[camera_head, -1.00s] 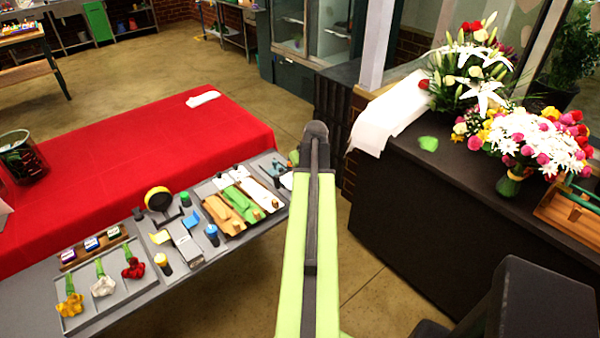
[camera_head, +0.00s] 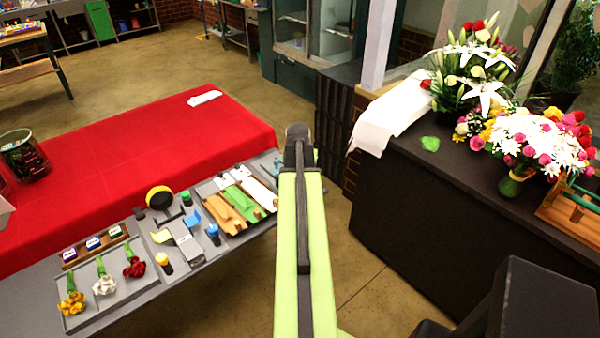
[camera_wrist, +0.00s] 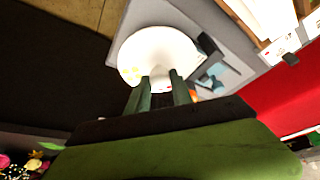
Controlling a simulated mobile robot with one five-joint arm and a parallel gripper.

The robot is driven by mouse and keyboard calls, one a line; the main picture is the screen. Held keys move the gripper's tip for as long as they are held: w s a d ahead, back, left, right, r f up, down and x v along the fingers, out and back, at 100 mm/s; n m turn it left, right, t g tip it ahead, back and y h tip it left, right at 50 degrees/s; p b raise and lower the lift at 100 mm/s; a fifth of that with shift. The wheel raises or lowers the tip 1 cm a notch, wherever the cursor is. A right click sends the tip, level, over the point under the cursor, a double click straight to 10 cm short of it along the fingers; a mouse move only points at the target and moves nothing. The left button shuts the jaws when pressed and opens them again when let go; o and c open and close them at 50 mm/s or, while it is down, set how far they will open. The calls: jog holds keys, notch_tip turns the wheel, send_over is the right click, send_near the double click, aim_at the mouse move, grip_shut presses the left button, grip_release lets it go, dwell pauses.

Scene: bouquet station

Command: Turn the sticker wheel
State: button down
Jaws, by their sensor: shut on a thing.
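The sticker wheel (camera_wrist: 152,48) is a white round disc with small coloured stickers near its lower edge, in the wrist view. My gripper (camera_wrist: 160,94) is at its near edge, its two dark green fingers shut on a small pale part of the wheel. The fingers hide some of that part. In the head view my arm covers the gripper and the wheel at the right end of the grey work table (camera_head: 118,303).
A teal and dark fixture (camera_wrist: 212,72) stands just right of the wheel. A dark counter (camera_head: 440,190) with bouquets (camera_head: 530,140) stands to the right, across a floor gap.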

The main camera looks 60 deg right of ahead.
jog(key=shift+w+a, duration=0.1)
jog(key=shift+a, duration=0.15)
jog(key=c, duration=1.1)
grip_release()
jog(key=shift+c, duration=0.2)
jog(key=shift+d, duration=0.1)
jog(key=shift+r, duration=0.1)
jog(key=p+v, duration=1.6)
jog(key=v, duration=0.1)
jog(key=shift+r, duration=0.1)
